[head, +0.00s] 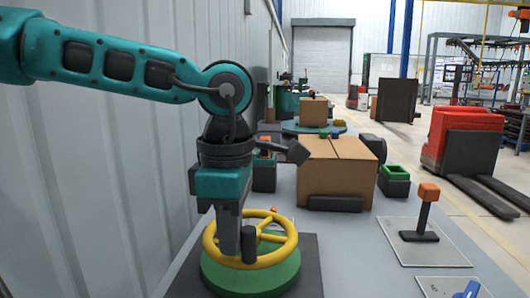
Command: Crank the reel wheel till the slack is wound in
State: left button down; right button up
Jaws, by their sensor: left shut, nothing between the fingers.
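The reel wheel (282,255) is a yellow spoked ring lying flat above a round green base (262,279). A dark upright crank handle (249,245) stands on the wheel's near side. My left gripper (229,240) points straight down over the wheel's left part, just left of the handle. Its fingers are shut with nothing between them and overlap the wheel in the picture. I cannot tell whether they touch the handle or a spoke. The slack line is not visible. My right gripper is not in view.
A cardboard box (338,163) stands behind the wheel. An orange-topped lever (428,208) rises from a pale plate at right, with a blue object (467,290) nearer. A grey wall runs along the left.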

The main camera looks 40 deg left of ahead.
aim_at(280, 251)
pick_arm(q)
jog(key=shift+w+d, duration=0.2)
jog(key=shift+d, duration=0.15)
jog(key=shift+w+d, duration=0.35)
jog(key=shift+d, duration=0.25)
jog(key=shift+w+d, duration=0.35)
jog(key=shift+d, duration=0.25)
jog(key=shift+w+d, duration=0.45)
jog(key=shift+w, duration=0.35)
jog(key=shift+w+d, duration=0.45)
jog(key=shift+w, duration=0.3)
